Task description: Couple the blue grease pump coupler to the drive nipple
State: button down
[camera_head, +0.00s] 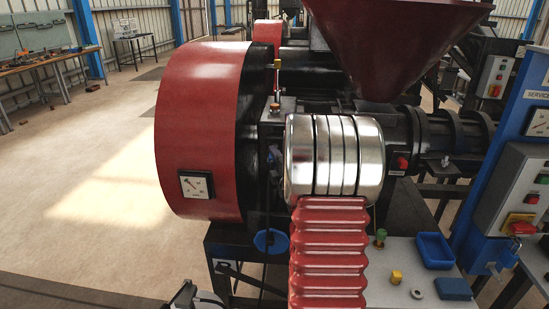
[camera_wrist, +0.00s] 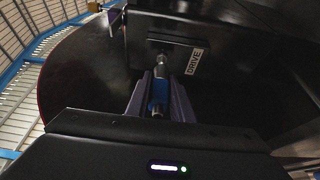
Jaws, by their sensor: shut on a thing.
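In the wrist view my gripper (camera_wrist: 160,88) is shut on the blue coupler (camera_wrist: 158,99), which sits between the two grey-purple fingers. The coupler's metal end points up the picture, away from the palm. The small metal drive nipple (camera_wrist: 162,61) is in line with it, on a dark block beside the white DRIVE label (camera_wrist: 195,62). The two metal parts look very close or touching; I cannot tell whether they are joined. In the head view the gripper and coupler are not clearly seen behind the silver and red ribbed part in front.
The large red guard (camera_head: 196,130) with a gauge stands left of centre, and a dark red hopper (camera_head: 390,45) hangs above. Open floor lies at left.

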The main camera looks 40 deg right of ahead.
jog(key=shift+w+d, duration=0.9)
jog(key=shift+d, duration=0.2)
dwell(0.5)
jog(key=c, duration=1.5)
grip_release()
jog(key=v, duration=1.3)
jog(key=shift+s+a, duration=0.2)
jog(key=shift+s, duration=0.15)
